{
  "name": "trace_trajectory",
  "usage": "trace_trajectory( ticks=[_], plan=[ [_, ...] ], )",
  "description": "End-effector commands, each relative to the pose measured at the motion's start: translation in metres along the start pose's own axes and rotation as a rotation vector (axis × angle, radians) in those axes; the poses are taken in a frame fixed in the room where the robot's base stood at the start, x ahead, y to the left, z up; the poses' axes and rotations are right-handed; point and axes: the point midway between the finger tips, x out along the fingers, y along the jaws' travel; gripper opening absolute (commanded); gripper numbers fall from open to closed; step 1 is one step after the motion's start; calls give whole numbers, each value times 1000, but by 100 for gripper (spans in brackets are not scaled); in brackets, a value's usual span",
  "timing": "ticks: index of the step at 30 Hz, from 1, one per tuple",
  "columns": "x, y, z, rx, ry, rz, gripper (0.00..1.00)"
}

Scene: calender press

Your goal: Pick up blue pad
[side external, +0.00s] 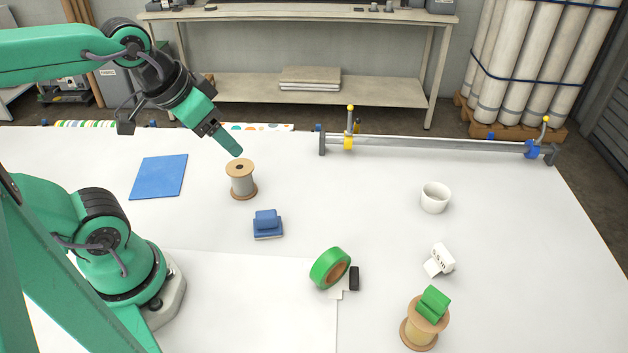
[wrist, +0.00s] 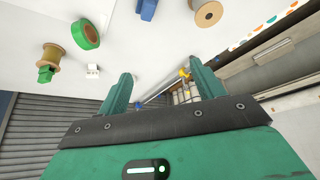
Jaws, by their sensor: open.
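A small blue pad (side external: 267,223) with a raised block on top lies on the white table, in front of a spool in the side view. A blue piece, likely the same pad (wrist: 147,9), is cut by the top edge of the wrist view. A flat blue square (side external: 159,177) lies further left; I cannot tell for certain which one the task means. My gripper (side external: 230,144) is in the air behind and left of the small pad, apart from it. In the wrist view my gripper (wrist: 165,76) has its fingers spread with nothing between them.
A spool (side external: 242,181) stands close by, between my gripper and the small pad. Green tape (side external: 330,268), a white cup (side external: 435,197), a white block (side external: 439,260) and a spool with a green piece on top (side external: 419,333) are further right. A metal bar (side external: 430,147) runs along the back.

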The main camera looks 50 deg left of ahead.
Motion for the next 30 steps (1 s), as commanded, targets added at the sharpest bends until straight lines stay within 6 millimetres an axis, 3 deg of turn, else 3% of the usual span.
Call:
trace_trajectory(
  ticks=[14,20,30],
  plan=[
    [4,0,-1,61,-16,2,67],
    [18,2,-4,251,-62,12,67],
    [55,7,-7,745,-167,74,67]
  ],
)
